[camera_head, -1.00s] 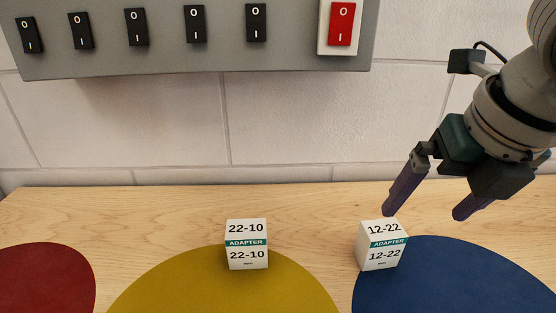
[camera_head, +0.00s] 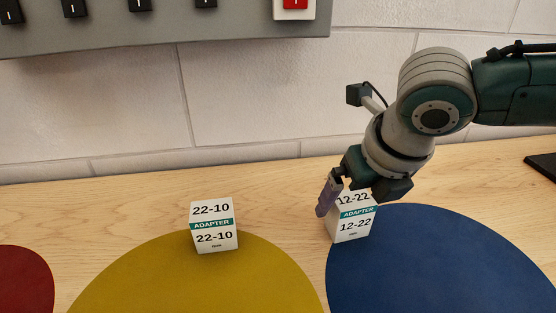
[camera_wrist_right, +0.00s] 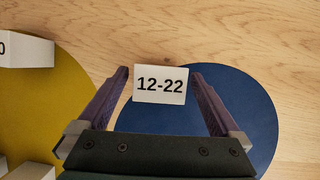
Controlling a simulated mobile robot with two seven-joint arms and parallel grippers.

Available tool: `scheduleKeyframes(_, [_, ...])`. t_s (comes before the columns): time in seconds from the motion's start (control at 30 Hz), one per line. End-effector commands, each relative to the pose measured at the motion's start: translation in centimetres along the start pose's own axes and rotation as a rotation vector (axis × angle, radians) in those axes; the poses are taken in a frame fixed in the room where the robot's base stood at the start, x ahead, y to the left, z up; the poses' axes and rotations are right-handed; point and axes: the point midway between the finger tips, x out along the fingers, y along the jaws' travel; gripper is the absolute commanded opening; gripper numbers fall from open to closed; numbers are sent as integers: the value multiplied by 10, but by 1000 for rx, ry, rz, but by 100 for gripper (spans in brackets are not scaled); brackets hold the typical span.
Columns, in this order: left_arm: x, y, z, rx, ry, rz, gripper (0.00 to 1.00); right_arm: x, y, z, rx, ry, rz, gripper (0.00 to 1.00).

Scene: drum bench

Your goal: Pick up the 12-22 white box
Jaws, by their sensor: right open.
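The 12-22 white box (camera_head: 352,222) stands on the bench at the upper left edge of the blue circle. Its top face with the 12-22 label shows in the right wrist view (camera_wrist_right: 160,85). My right gripper (camera_head: 343,205) is over the box, with one purple finger along its left side in the head view; the other finger is hidden. In the right wrist view the open fingers (camera_wrist_right: 160,78) stand on either side of the box, with small gaps visible. My left gripper is not in view.
A 22-10 white box (camera_head: 214,236) stands left on the yellow circle (camera_head: 200,285). The blue circle (camera_head: 440,265) and a red circle (camera_head: 22,280) are flat on the bench. A grey switch panel (camera_head: 150,30) hangs on the wall. A dark object (camera_head: 543,166) lies far right.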

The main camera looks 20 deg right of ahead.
Motion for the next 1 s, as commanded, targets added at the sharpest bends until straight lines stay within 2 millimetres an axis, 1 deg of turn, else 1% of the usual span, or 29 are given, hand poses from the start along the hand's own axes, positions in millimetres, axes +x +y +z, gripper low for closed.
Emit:
scheduleKeyframes(0.17, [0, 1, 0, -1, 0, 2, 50, 0, 0, 0, 0, 0, 0, 99])
scheduleKeyframes(0.9, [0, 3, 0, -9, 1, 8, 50, -1, 0, 0, 1, 0, 0, 16])
scheduleKeyframes(0.93, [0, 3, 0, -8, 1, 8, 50, -1, 0, 1, 1, -1, 0, 14])
scheduleKeyframes(1.0, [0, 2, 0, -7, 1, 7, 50, -1, 0, 1, 1, -1, 0, 14])
